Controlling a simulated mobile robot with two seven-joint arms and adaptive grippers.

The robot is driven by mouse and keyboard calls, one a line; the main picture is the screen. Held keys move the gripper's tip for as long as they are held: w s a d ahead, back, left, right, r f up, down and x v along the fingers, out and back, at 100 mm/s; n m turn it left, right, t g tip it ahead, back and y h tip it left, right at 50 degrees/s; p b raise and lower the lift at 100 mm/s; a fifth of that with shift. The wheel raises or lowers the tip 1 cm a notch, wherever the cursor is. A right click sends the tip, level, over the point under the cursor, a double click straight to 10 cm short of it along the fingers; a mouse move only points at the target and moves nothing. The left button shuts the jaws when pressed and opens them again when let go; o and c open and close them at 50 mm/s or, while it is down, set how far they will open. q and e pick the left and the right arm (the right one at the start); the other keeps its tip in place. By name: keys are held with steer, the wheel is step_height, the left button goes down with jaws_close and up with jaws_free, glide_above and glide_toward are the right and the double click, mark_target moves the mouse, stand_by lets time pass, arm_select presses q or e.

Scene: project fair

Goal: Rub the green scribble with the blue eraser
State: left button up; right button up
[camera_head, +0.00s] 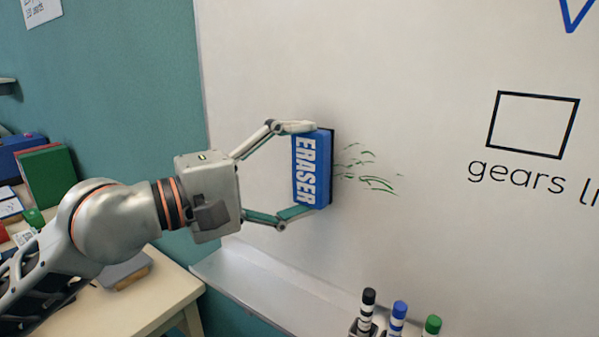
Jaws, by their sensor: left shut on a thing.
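The blue eraser (306,170) is a block with white ERASER lettering and a dark pad on its right side. It is held upright, with its pad facing the whiteboard, and looks to be against the board or very close to it. My left gripper (299,168) is shut on it, one finger at its top end and one at its bottom end. The green scribble (372,182) shows as broken, thin strokes just right of the eraser. Any part of it behind the eraser is hidden. My right gripper is not in view.
The whiteboard (420,60) bears a drawn black square (532,124) and writing at right. Below, black (367,310), blue (397,318) and green (432,326) markers stand near the board's ledge (265,290). A table (150,295) with books and boxes is at left.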

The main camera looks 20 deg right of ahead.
mark_target(404, 181)
arm_select(q)
steer(key=shift+w+d, duration=0.45)
steer(key=shift+d, duration=0.1)
steer(key=shift+s, duration=0.1)
steer(key=shift+s+d+r+p, duration=0.1)
steer(key=shift+s+d+p, duration=0.2)
steer(key=shift+s+d, duration=0.75)
steer(key=shift+s, duration=0.2)
steer(key=shift+s+d, duration=0.3)
steer(key=shift+s, duration=0.2)
steer(key=shift+s+d, duration=1.15)
steer(key=shift+s, duration=0.2)
steer(key=shift+s+d, duration=1.25)
steer(key=shift+s, duration=0.3)
